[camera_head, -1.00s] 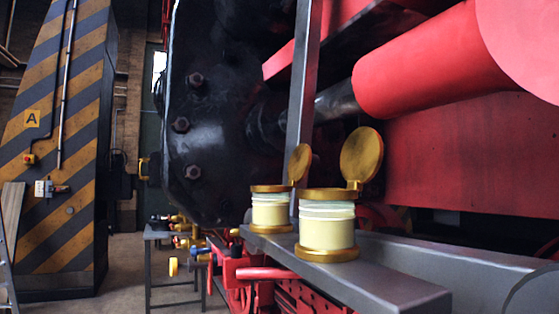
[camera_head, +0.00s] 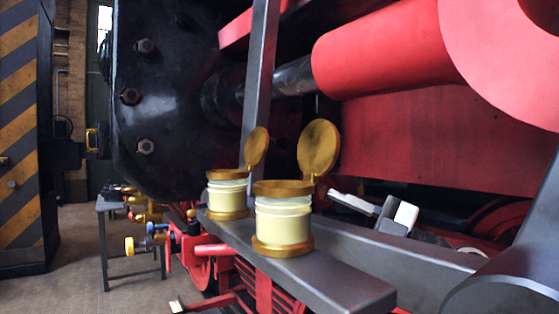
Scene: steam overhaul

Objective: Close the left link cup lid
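Two glass-and-brass cups stand on a grey ledge (camera_head: 345,290). The left link cup (camera_head: 227,196) is the farther one, and its round brass lid (camera_head: 257,147) stands raised on its hinge. The nearer right cup (camera_head: 283,222) partly overlaps it in the picture, and its larger lid (camera_head: 319,147) is also raised. My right gripper (camera_head: 380,208) is behind and to the right of the nearer cup, its pale fingers apart, touching neither lid. A small pale tip (camera_head: 178,305) at the bottom edge seems to be my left gripper; most of it is hidden.
A grey upright bar (camera_head: 260,80) rises just behind the left cup. A red cylinder (camera_head: 385,50) and red panel fill the upper right. The black boiler-like body (camera_head: 165,110) stands at the left. A grey stand (camera_head: 110,205) is on the floor.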

